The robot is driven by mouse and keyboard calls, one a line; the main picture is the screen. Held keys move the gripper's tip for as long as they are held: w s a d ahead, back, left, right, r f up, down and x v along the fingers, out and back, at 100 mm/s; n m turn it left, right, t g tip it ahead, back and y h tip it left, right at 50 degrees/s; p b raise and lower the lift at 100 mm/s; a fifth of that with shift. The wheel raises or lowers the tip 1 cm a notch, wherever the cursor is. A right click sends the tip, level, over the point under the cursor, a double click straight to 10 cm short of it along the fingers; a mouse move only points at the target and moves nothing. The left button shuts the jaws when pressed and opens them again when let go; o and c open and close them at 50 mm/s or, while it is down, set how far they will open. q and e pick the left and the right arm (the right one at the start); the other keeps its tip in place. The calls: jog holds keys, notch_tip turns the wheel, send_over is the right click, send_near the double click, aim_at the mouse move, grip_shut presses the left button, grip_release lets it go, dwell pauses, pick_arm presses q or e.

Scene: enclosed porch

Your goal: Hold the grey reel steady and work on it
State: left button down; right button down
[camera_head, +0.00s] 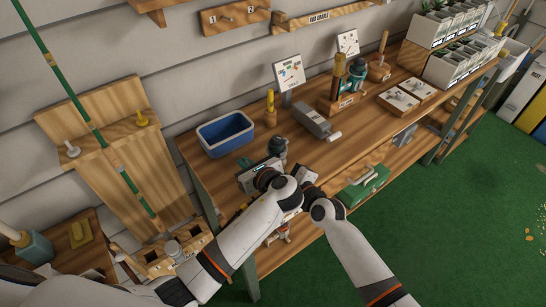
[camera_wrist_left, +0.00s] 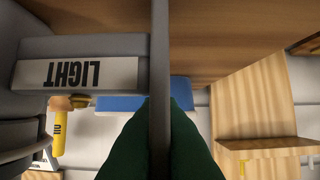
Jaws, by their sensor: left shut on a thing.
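A grey body with a pale plate reading LIGHT (camera_wrist_left: 75,73), upside down, fills the left of the left wrist view; it appears to be the grey reel. My left gripper (camera_wrist_left: 161,108), with dark green fingers, is shut on a thin grey upright piece (camera_wrist_left: 160,50) beside it. Whether this piece belongs to the reel is unclear. In the head view, a grey labelled thing (camera_head: 258,167) shows at the left hand on the bench's front left, partly hidden by my arm. My right gripper (camera_head: 308,190) is close by on the right; its fingers cannot be made out.
A blue tray (camera_head: 226,134) stands behind the left hand. A dark round item (camera_head: 277,147) is just beyond it, and a grey box with a pale handle (camera_head: 318,123) is farther right. The wooden bench (camera_head: 365,130) has bare top at its front middle. A green case (camera_head: 363,188) sits below.

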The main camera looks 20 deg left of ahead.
jog(key=shift+w+r, duration=0.1)
jog(key=shift+r, duration=0.35)
jog(key=shift+r, duration=0.2)
